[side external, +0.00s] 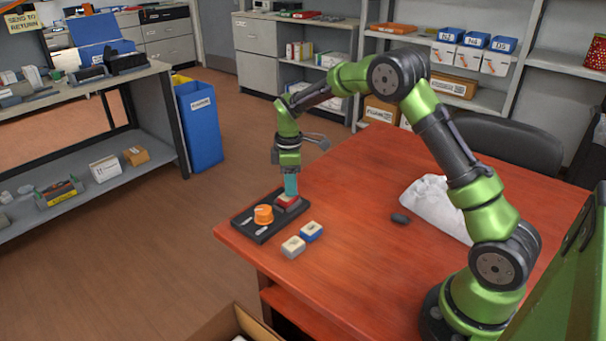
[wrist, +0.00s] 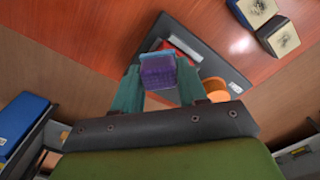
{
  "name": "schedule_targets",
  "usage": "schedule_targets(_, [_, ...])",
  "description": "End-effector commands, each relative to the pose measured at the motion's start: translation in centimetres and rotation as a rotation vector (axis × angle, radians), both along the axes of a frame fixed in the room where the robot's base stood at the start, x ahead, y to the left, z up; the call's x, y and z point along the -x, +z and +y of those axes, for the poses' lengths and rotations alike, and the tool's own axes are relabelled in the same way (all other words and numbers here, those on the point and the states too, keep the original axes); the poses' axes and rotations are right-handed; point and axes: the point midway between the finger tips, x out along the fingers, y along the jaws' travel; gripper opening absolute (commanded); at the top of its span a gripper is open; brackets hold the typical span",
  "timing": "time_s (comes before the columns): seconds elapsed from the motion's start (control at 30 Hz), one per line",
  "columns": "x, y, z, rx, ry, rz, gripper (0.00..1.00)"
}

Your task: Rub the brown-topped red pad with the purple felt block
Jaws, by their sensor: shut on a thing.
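My gripper (side external: 291,192) has teal fingers shut on the purple felt block (wrist: 157,70), which shows between the fingertips in the wrist view. In the side view the fingers hide the block. The red pad (side external: 288,203) sits at the far right end of a black board (side external: 262,232). The fingertips are right over the pad, very close to it. In the wrist view part of the red pad (wrist: 183,46) shows past the block. I cannot tell whether the block touches the pad, and its brown top is mostly hidden.
An orange knob (side external: 263,214) stands on the board beside the pad. A blue block (side external: 311,231) and a beige-topped block (side external: 293,247) lie near the board. A dark oval object (side external: 400,218) and a white bag (side external: 436,206) lie farther right on the red table.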

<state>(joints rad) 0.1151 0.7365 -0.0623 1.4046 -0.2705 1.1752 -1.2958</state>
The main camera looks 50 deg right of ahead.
Motion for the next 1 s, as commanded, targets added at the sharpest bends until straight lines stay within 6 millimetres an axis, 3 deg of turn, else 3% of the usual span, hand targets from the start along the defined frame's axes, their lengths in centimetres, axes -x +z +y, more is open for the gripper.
schedule_targets(0.5, [0.1, 0.2, 4.0, 0.001, 0.0, 0.004, 0.14])
schedule_targets(0.6, [0.0, 2.4, 4.0, 0.001, -0.001, -0.002, 0.14])
schedule_targets(1.0, [0.0, 5.9, 3.9, 0.001, -0.001, -0.001, 0.14])
